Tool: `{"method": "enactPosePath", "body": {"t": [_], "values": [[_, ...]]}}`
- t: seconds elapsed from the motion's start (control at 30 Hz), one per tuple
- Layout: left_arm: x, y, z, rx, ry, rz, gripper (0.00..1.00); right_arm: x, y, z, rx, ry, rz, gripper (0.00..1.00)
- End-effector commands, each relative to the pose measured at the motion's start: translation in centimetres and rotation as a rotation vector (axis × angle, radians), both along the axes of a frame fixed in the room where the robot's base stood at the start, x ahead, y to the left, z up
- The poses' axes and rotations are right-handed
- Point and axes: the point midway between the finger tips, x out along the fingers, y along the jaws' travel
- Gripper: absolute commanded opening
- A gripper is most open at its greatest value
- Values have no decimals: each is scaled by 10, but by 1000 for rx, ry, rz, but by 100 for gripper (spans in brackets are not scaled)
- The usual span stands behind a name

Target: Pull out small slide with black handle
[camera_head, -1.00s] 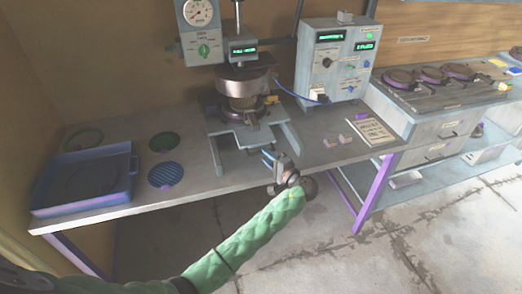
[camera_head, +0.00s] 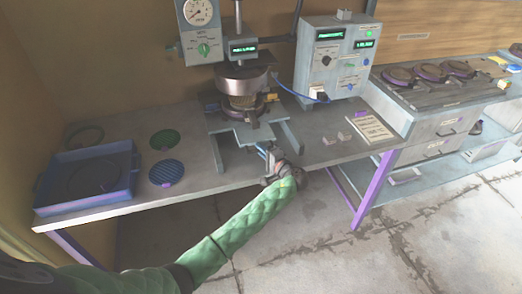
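The press (camera_head: 243,82) stands on the workbench, with a round metal head above a round lower part. Below it, a small light-grey slide (camera_head: 243,136) lies flat between two grey side rails and reaches toward the front edge of the bench. My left gripper (camera_head: 268,152) is at the slide's front right end, with my green-sleeved arm coming from the lower left. I cannot make out the black handle; the gripper covers that area. Whether the fingers are apart or closed on something is too small to tell. My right gripper is not in view.
A blue tray (camera_head: 88,187) is at the bench's left end, beside a blue ribbed disc (camera_head: 166,173) and a green disc (camera_head: 165,140). A control box (camera_head: 333,62) stands right of the press. Two small light blocks and a paper sheet (camera_head: 370,128) lie on the right.

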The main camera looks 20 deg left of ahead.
Motion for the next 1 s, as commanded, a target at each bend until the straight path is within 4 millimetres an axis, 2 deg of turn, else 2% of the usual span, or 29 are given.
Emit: {"method": "enactPosePath", "body": {"t": [0.17, 0.27, 0.7, 0.83, 1.0], "values": [[-3, -2, -2, -1, 2, -1, 0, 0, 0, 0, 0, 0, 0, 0], [-15, -11, -3, -3, 3, -2, 0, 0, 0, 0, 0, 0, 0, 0], [-96, -65, -3, -3, 3, -1, 0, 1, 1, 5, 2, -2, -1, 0], [-107, -73, -2, -2, 2, -1, 0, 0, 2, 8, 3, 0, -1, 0], [-110, -74, -1, 0, 1, 0, 0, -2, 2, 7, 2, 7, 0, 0]]}}
